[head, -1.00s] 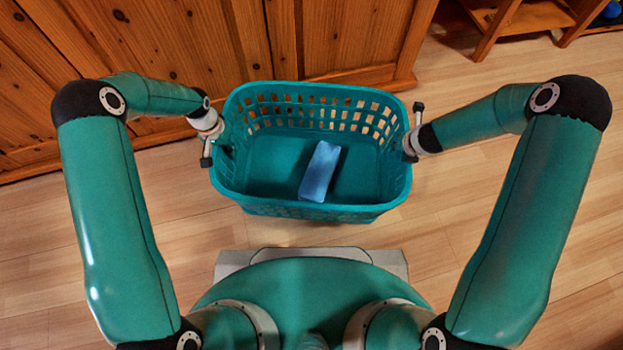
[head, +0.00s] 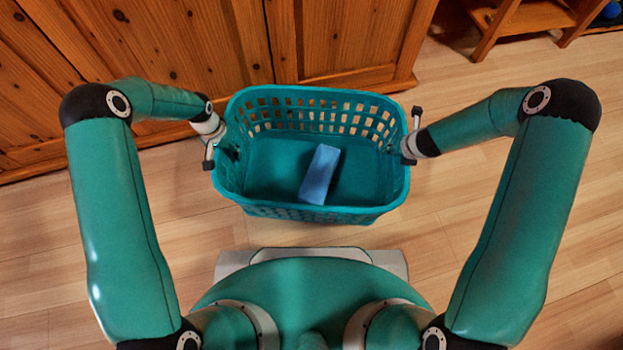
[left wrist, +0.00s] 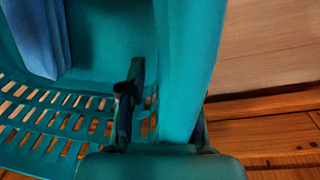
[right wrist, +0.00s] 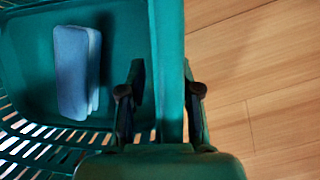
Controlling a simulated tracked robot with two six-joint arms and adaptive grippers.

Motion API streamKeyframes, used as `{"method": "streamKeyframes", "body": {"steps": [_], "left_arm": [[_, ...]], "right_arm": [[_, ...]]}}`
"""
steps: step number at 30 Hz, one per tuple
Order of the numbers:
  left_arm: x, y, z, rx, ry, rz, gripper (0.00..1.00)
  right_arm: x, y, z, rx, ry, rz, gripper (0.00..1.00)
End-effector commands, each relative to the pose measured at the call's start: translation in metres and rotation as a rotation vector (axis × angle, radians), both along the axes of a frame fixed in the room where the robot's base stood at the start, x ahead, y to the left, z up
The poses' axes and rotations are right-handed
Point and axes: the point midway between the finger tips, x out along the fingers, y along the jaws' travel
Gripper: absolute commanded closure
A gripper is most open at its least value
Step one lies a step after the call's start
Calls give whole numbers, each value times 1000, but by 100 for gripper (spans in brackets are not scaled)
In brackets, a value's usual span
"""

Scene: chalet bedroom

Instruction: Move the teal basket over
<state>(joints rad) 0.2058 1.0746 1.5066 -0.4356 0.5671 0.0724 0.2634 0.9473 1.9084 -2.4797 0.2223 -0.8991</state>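The teal basket (head: 312,212) is upright in front of me, between my two arms. A blue block (head: 320,174) lies inside on its floor; it also shows in the left wrist view (left wrist: 38,35) and the right wrist view (right wrist: 75,72). My left gripper (head: 211,150) is shut on the basket's left rim; in the left wrist view one finger is inside the wall and the other is mostly hidden behind the rim. My right gripper (head: 413,134) is shut on the right rim, one finger on each side. Whether the basket touches the floor is hard to tell.
A wooden cabinet (head: 190,45) stands close behind the basket and to the left. A wooden shelf unit (head: 530,18) is at the back right. The plank floor (head: 500,220) is clear on the right and near my base.

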Motion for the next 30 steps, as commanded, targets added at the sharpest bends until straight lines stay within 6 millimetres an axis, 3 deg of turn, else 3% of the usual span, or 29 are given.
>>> {"method": "streamKeyframes", "body": {"steps": [7, 21, 30], "left_arm": [[1, 3, 22, 1, -3, 0, 67], [2, 13, 106, 1, -1, 0, 67], [1, 14, 118, 0, 1, -1, 67]], "right_arm": [[0, 0, 0, 0, 0, 0, 67], [0, 0, 0, 0, 0, 0, 67], [-5, -1, 15, 0, -1, 0, 67]]}}
